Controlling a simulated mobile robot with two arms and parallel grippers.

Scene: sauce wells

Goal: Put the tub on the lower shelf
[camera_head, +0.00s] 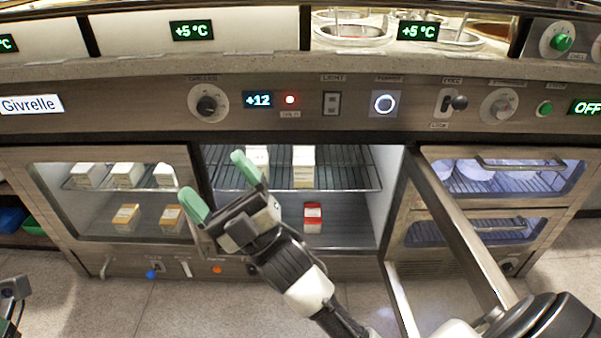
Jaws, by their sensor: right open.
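The middle compartment of the cabinet stands open, with a wire upper shelf (345,178) and a lower shelf (350,232). A red and white tub (312,218) sits on the lower shelf. A white tub with a tan front (303,167) stands on the upper shelf, and another pale one (257,158) is partly behind my gripper. I cannot tell which one the task means. My right gripper (219,187) is open and empty, with green fingertips, in front of the compartment's left side. Part of my left arm's end (14,290) shows at the left edge; its jaws are unclear.
The open door (460,230) juts out on the right, close to my right arm. A closed glass door (110,200) on the left covers more boxes. Closed glass drawers (475,230) are at the right. The lower shelf has bare room beside the red tub.

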